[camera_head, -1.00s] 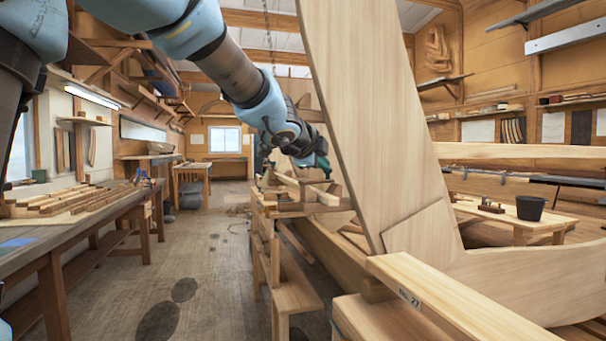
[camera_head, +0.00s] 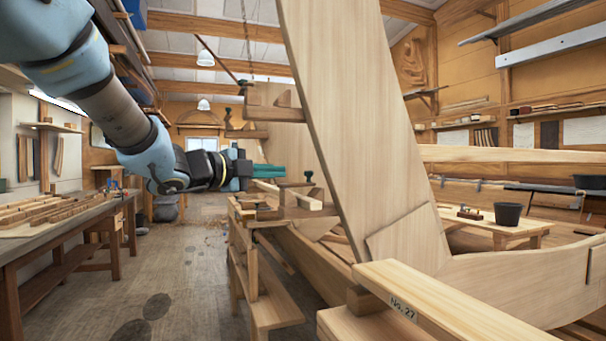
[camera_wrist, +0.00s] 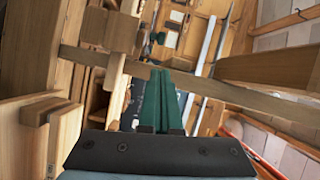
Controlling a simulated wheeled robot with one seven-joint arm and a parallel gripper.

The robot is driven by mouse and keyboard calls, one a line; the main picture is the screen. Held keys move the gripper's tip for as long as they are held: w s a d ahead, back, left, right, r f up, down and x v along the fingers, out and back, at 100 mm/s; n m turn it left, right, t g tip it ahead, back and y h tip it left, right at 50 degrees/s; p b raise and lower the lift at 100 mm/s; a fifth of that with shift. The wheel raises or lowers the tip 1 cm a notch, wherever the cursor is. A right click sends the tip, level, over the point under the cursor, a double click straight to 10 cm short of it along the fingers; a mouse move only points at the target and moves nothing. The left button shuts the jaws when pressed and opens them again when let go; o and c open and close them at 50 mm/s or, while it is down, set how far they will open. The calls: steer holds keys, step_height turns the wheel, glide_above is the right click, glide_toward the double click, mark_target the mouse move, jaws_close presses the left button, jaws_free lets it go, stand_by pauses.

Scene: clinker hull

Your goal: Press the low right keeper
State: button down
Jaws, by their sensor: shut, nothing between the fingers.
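My gripper (camera_head: 270,171), with green fingers, is shut and empty. It is held out level beside the hull's wooden structure, pointing right. The closed fingers also show in the wrist view (camera_wrist: 160,100), with open space beyond their tips. Small dark-knobbed fittings (camera_head: 308,177) stand on wooden pieces just right of and below the fingertips in the head view; a similar one sits higher up near the hull's far end (camera_head: 243,88). I cannot tell which, if any, is the low right keeper. No contact between fingers and wood can be made out.
A broad upright plank (camera_head: 345,120) and a board marked No. 27 (camera_head: 425,305) stand right of my arm. A wooden bench (camera_head: 270,305) runs along the hull. A workbench (camera_head: 70,230) lines the left side. Floor between is clear. A beam (camera_wrist: 200,85) crosses beyond my fingers in the wrist view.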

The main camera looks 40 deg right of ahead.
mark_target(306, 174)
steer(key=d+p, duration=0.1)
steer(key=d, duration=0.2)
steer(key=d+p, duration=0.1)
steer(key=d, duration=0.2)
steer(key=d+p, duration=0.1)
steer(key=d, duration=0.3)
steer(key=shift+w+f, duration=0.2)
steer(key=shift+f, duration=0.05)
